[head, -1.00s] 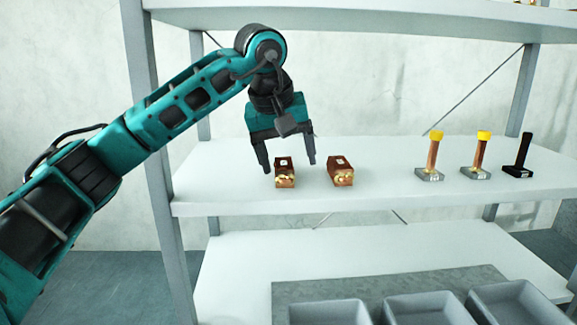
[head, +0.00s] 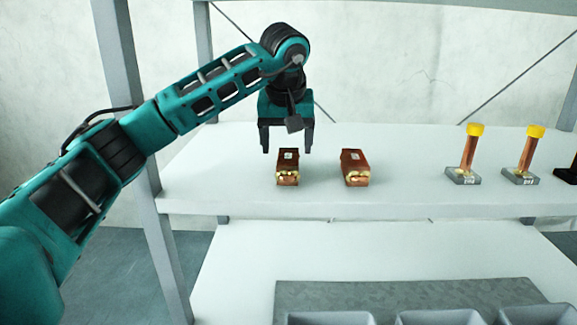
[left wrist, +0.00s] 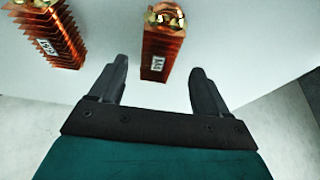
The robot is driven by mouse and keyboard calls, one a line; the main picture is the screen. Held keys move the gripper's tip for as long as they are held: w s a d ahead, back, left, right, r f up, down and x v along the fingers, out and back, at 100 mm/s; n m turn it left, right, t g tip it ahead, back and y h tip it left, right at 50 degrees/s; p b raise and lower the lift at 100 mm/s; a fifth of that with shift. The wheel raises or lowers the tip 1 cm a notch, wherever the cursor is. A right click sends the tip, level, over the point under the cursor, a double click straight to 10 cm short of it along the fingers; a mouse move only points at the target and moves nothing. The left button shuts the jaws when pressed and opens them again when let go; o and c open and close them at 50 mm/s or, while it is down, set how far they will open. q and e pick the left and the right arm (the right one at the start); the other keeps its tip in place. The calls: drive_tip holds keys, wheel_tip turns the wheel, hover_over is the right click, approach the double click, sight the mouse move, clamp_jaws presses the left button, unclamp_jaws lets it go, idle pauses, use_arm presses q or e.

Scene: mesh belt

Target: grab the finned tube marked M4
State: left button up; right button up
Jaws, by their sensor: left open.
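Two copper finned tubes with brass-coloured ends lie on the white shelf. The left one (head: 288,168) has a small white label; in the left wrist view it is the middle tube (left wrist: 162,45), and its label looks like M4, though blurred. The other tube (head: 355,168) lies to its right and shows at the upper left of the left wrist view (left wrist: 50,35), its label hard to read. My left gripper (head: 287,151) is open and empty, pointing down above and behind the left tube. Its fingers stand either side of that tube in the left wrist view. My right gripper is not seen.
Yellow-topped copper posts on grey bases (head: 463,176) (head: 521,176) and a dark piece (head: 568,174) stand at the right of the shelf (head: 410,200). Grey bins (head: 440,318) sit on a grey mat below. A shelf upright (head: 125,110) is behind my left arm.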

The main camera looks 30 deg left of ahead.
sight(288, 156)
use_arm(q)
drive_tip(key=x, duration=0.5)
drive_tip(key=shift+w+f, duration=0.15)
drive_tip(key=shift+w, duration=0.05)
drive_tip(key=shift+f, duration=0.2)
idle(0.3)
drive_tip(key=shift+c, duration=0.4)
drive_tip(key=c, duration=1.2)
